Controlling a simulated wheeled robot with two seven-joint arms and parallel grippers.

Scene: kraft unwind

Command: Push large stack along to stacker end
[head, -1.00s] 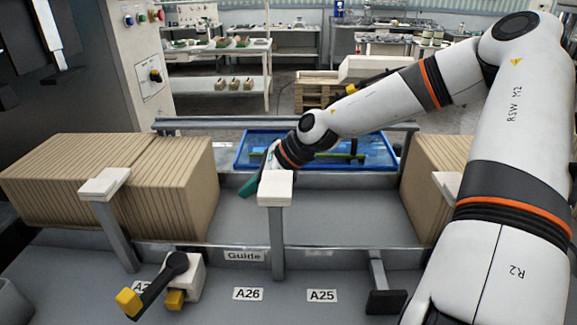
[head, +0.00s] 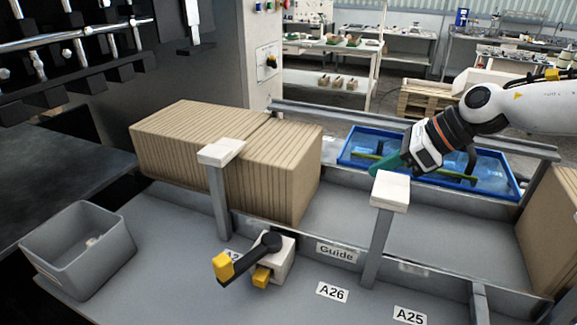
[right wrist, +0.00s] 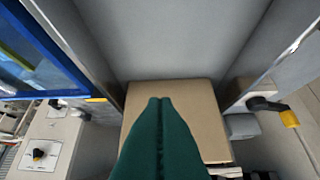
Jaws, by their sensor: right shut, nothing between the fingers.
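A large brown stack of upright kraft sheets or flat boxes (head: 225,150) stands in the left part of the grey channel, in two blocks set close together. Its flat end face shows ahead in the right wrist view (right wrist: 195,105). My right gripper (head: 378,169), with teal fingers, is shut and empty in the channel, to the right of the stack's end face. A clear gap shows between them in the head view. The right wrist view shows the closed fingers (right wrist: 160,100) pointing at that face. My left gripper is not in view.
White-capped posts (head: 222,152) (head: 390,190) stand along the channel's near side. A second brown stack (head: 558,230) is at the right. A blue tray (head: 350,155) lies behind the back rail. A yellow-handled lever (head: 225,265) and grey bin (head: 80,250) are in front and left.

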